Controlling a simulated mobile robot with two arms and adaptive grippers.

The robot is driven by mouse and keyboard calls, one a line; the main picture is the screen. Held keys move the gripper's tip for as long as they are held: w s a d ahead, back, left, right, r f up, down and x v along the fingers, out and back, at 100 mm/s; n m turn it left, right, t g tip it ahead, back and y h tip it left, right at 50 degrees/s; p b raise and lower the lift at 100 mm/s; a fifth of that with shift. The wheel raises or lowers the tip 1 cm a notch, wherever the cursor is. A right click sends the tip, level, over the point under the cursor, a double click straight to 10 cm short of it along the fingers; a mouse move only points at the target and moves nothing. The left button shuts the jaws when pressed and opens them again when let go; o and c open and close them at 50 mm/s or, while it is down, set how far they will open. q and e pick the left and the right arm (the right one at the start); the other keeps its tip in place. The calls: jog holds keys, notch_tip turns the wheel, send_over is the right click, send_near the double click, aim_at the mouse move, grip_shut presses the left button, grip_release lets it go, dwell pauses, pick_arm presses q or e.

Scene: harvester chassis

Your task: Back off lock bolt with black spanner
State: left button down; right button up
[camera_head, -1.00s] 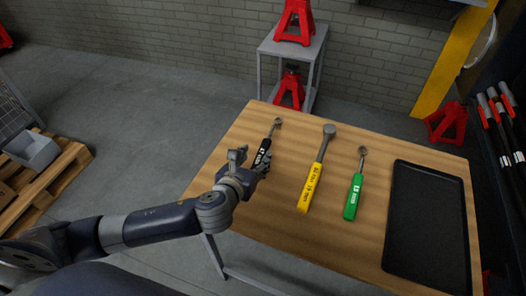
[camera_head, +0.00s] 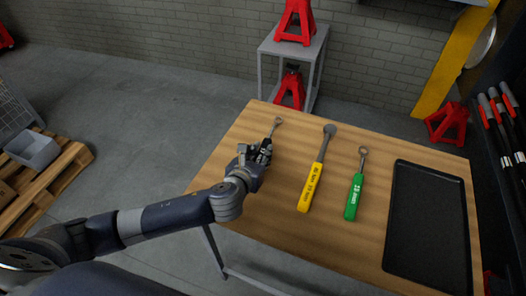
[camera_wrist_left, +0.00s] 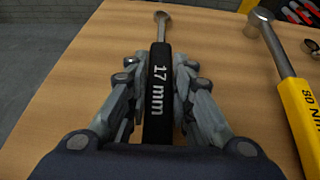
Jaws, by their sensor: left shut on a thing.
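The black spanner (camera_head: 267,143) lies on the wooden table (camera_head: 240,205), its metal ring end pointing to the back. In the left wrist view its black handle (camera_wrist_left: 158,95), marked "17 mm", runs between the two fingers. My left gripper (camera_head: 258,153) is shut on this handle at the table's left part; it also shows in the left wrist view (camera_wrist_left: 159,80). I cannot tell whether the spanner is clear of the table. The lock bolt is not in view. My right gripper is not in view.
A yellow-handled tool (camera_head: 312,188) and a green 13 mm spanner (camera_head: 354,196) lie to the right of the black one. A black tray (camera_head: 428,225) covers the table's right part. Red jack stands (camera_head: 295,22) stand behind on a grey shelf (camera_head: 283,48).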

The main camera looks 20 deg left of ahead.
pick_arm(q)
jog(key=shift+r, duration=0.1)
jog(key=shift+r, duration=0.55)
notch_tip(320, 180, up, 2)
jog(key=shift+w+r, duration=0.1)
jog(key=shift+r, duration=0.05)
jog(key=s, duration=0.5)
jog(key=s+a+r, duration=0.1)
jog(key=s, duration=1)
jog(key=shift+a+r+b, duration=0.25)
jog(key=shift+a+b, duration=0.05)
jog(key=c, duration=1.9)
grip_release()
grip_shut()
